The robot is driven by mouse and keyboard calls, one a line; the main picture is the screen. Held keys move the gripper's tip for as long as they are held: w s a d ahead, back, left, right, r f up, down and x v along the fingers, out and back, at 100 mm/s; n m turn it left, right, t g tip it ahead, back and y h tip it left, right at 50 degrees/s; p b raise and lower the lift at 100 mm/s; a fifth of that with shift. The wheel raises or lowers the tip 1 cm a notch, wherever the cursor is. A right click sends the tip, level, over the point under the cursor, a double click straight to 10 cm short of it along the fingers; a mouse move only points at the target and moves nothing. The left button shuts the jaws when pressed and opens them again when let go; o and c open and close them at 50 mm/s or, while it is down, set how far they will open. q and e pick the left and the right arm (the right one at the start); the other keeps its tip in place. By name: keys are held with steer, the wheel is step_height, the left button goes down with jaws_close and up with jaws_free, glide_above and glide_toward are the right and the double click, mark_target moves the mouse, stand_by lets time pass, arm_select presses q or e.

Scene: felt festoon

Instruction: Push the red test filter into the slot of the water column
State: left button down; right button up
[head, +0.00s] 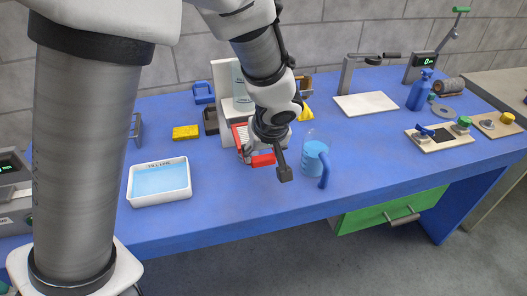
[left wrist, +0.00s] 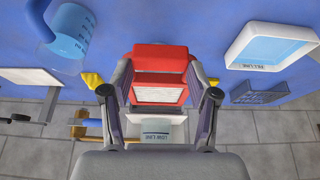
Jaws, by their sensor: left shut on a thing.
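The red test filter (head: 263,160) has a red frame around a pale panel. My left gripper (head: 266,157) is shut on it in front of the water column. In the left wrist view the filter (left wrist: 160,58) sits between the two fingers of the left gripper (left wrist: 160,85), its pale panel facing the camera. The water column (head: 223,74) is a white upright stand with a clear vessel. It also shows beyond the filter in the left wrist view (left wrist: 157,119). The arm and gripper hide the slot, so I cannot tell whether the filter touches it. My right gripper is out of view.
A clear beaker (head: 314,151) with blue liquid and handle stands close to the right of the gripper. A white tray (head: 158,201) of blue liquid stands at the left, with a yellow block (head: 186,132) behind it. The front table middle is clear.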

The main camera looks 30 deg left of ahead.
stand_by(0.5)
arm_select(q)
steer(key=shift+b, duration=0.35)
steer(key=shift+w+a, duration=0.2)
steer(key=shift+w, duration=0.05)
steer(key=shift+w+a+b, duration=1.05)
steer(key=shift+w+a, duration=0.3)
steer(key=shift+a, duration=0.25)
steer(key=shift+w+a+b, duration=1)
steer(key=shift+w+a, duration=0.35)
steer(key=shift+a, duration=0.25)
steer(key=shift+c, duration=1.1)
jaws_free()
